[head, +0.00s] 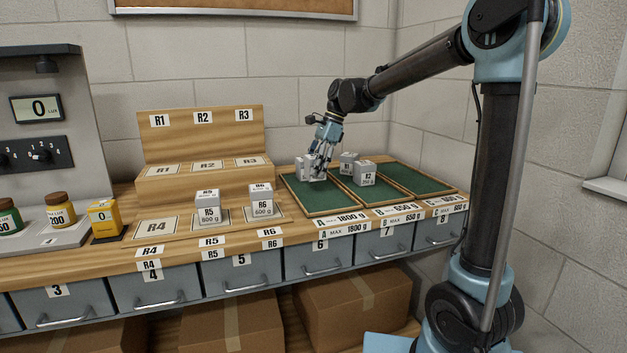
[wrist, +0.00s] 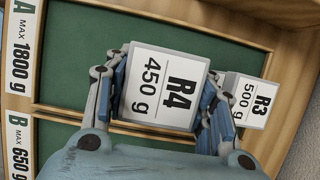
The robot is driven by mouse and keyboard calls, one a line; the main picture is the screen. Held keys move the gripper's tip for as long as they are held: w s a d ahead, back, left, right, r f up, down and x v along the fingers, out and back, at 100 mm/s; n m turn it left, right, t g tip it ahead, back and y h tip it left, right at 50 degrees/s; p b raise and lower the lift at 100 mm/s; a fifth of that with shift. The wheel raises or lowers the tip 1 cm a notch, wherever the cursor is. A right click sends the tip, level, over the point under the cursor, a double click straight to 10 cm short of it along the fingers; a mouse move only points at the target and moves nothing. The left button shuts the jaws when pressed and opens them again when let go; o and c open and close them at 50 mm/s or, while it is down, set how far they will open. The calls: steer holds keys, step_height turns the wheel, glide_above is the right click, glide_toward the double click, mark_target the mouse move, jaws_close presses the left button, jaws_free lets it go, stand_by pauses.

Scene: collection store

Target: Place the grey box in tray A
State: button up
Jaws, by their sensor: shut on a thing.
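My gripper (head: 318,168) is shut on a grey box, which the wrist view shows as the box labelled R4 450 g (wrist: 165,85), with a finger on each side of it. In the head view this box is over the back part of tray A (head: 325,200), partly hidden by the fingers. I cannot tell whether it touches the tray floor. The tray has a green floor and a wooden rim. Its label reads A max 1800 g (wrist: 20,45).
A box labelled R3 500 g (wrist: 247,102) is close beside the held box. A box (head: 364,174) stands in tray B. Tray C (head: 415,180) is empty. Boxes R5 (head: 208,208) and R6 (head: 261,203) stand on the bench; slot R4 (head: 156,227) is bare.

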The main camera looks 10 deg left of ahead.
steer(key=shift+f, duration=1.95)
steer(key=shift+f, duration=0.1)
steer(key=o, duration=1.2)
steer(key=v, duration=1.2)
